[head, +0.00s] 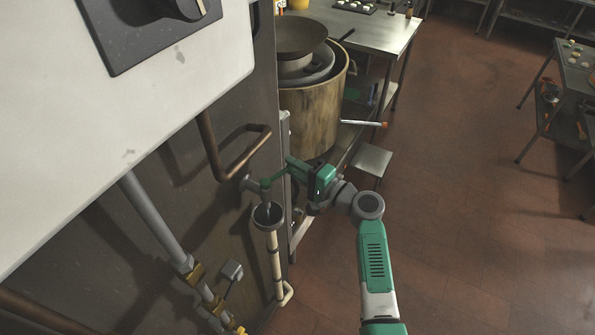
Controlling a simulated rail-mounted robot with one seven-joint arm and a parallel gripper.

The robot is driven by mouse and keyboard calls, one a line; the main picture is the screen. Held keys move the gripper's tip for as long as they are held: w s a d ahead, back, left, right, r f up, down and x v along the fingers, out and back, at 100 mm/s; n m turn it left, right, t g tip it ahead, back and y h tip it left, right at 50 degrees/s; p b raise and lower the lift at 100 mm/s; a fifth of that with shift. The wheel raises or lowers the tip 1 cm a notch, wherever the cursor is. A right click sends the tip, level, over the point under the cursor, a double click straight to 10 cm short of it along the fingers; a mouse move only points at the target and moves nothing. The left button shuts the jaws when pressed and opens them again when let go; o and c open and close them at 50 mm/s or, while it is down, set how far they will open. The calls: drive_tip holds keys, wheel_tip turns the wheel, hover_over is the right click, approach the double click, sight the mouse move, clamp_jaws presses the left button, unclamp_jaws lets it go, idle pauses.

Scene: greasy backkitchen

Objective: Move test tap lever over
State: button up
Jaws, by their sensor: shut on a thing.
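The test tap (254,186) is a small grey fitting below a bent copper pipe. Its thin green lever (276,179) points right and slightly away, towards my gripper. My gripper (293,169) is shut on the outer end of the lever. The fingertips and the exact grip are small and partly hidden by the green hand. A grey funnel (268,214) on a pale drain pipe stands right under the tap outlet.
The copper pipe (212,150) and a grey pipe with brass fittings (155,222) run close on the left. A large pot (312,118) stands behind my gripper. A bench (375,30) is at the back.

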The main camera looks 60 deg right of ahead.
drive_tip(key=shift+f, duration=0.1)
drive_tip(key=shift+w+d+f+b, duration=0.1)
drive_tip(key=shift+w+b, duration=0.4)
drive_tip(key=shift+b, duration=0.05)
drive_tip(key=shift+w+d+b, duration=0.15)
drive_tip(key=shift+w+b, duration=0.2)
drive_tip(key=shift+w, duration=0.45)
drive_tip(key=shift+w+b, duration=0.25)
drive_tip(key=shift+b, duration=0.2)
drive_tip(key=o, duration=0.8)
drive_tip(key=shift+o, duration=0.2)
drive_tip(key=shift+r, duration=0.2)
